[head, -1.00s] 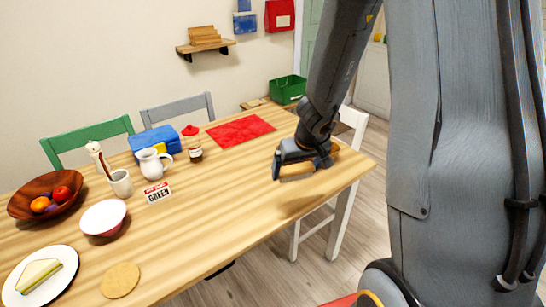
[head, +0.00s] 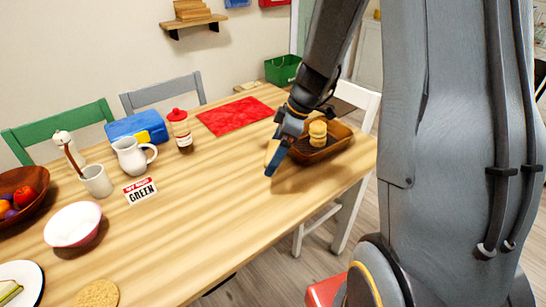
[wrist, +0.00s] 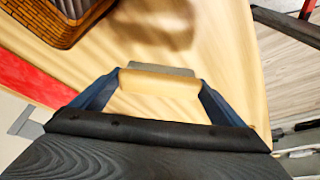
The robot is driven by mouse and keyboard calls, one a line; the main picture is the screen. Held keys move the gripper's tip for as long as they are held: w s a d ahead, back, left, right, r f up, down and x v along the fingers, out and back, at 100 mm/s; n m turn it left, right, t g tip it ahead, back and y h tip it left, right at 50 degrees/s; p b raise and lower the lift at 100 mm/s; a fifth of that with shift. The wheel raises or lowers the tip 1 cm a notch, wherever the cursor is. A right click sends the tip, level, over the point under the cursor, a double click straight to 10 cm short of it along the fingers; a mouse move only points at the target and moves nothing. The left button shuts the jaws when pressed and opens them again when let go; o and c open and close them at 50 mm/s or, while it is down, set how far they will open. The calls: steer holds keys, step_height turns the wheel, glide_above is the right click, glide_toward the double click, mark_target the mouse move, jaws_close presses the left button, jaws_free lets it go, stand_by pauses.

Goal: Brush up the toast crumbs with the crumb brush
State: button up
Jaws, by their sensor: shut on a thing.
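My gripper (head: 273,158) is above the right part of the table, beside the brown tray. In the wrist view its two blue fingers (wrist: 158,92) are shut on a tan block with a grey strip along its far edge, which looks like the crumb brush (wrist: 160,82). It is held above the table top, with a shadow beyond it. In the head view the fingers mostly hide the brush. I cannot make out any toast crumbs. A sandwich-like piece (head: 10,291) lies on a white plate (head: 30,272) at the lower left, cut by the frame edge.
The brown tray (head: 338,148) holds a stacked tan item (head: 318,132). A red mat (head: 235,115) lies behind. A mug (head: 97,181), pitcher (head: 131,157), red-capped jar (head: 180,132), sign (head: 141,191) and bowl (head: 72,226) stand left. The table's middle (head: 210,205) is clear.

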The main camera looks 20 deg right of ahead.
mark_target(268, 181)
steer(key=shift+f+b, duration=1.8)
steer(key=shift+f, duration=2.3)
steer(key=shift+s+a+r+p, duration=0.1)
steer(key=shift+s+a+p, duration=0.1)
steer(key=shift+a, duration=0.25)
steer(key=shift+s+a+r+p, duration=0.1)
steer(key=shift+s+a, duration=0.05)
steer(key=shift+a, duration=0.25)
steer(key=shift+c, duration=0.9)
steer(key=shift+s+a+p, duration=0.2)
steer(key=shift+a+p, duration=0.05)
steer(key=shift+a, duration=0.3)
steer(key=shift+s+a+p, duration=0.15)
steer(key=shift+a+p, duration=0.05)
steer(key=shift+a, duration=0.3)
steer(key=shift+s+a+f+p, duration=0.1)
steer(key=shift+p, duration=0.3)
steer(key=shift+f, duration=0.1)
steer(key=d, duration=0.1)
steer(key=w+d+b, duration=0.1)
steer(key=shift+w+d, duration=0.1)
steer(key=shift+d, duration=0.2)
steer(key=shift+w+d, duration=0.1)
steer(key=shift+d, duration=0.25)
steer(key=v, duration=0.2)
steer(key=shift+w+r+p, duration=0.2)
steer(key=shift+r+p, duration=0.1)
steer(key=shift+r, duration=0.2)
steer(key=shift+r+p, duration=1.45)
steer(key=shift+r, duration=1.35)
